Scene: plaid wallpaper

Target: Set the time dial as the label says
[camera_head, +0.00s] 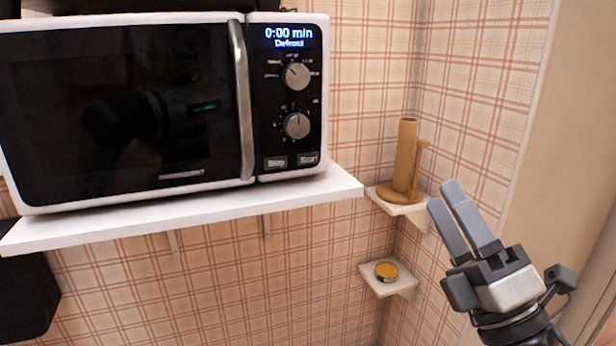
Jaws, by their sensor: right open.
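A white-framed microwave (135,105) stands on a white shelf, its dark door shut. Its display (289,37) reads "0:00 min" and "Defrost". Two round silver dials sit on the black panel below it: an upper dial (297,76) and a lower dial (297,125), both ringed by small marks. The lower one looks like the time dial, but its marks are too small to read. My right gripper (446,197) is open and empty, right of the microwave and lower than the dials, apart from everything. My left gripper is out of view. I cannot make out a separate label.
Stop and Start buttons sit under the lower dial. The white shelf (195,211) juts out below the microwave. A corner shelf holds a wooden paper-towel holder (404,165) near my right gripper. A lower shelf (378,287) holds a small round tin (386,271). Space before the panel is clear.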

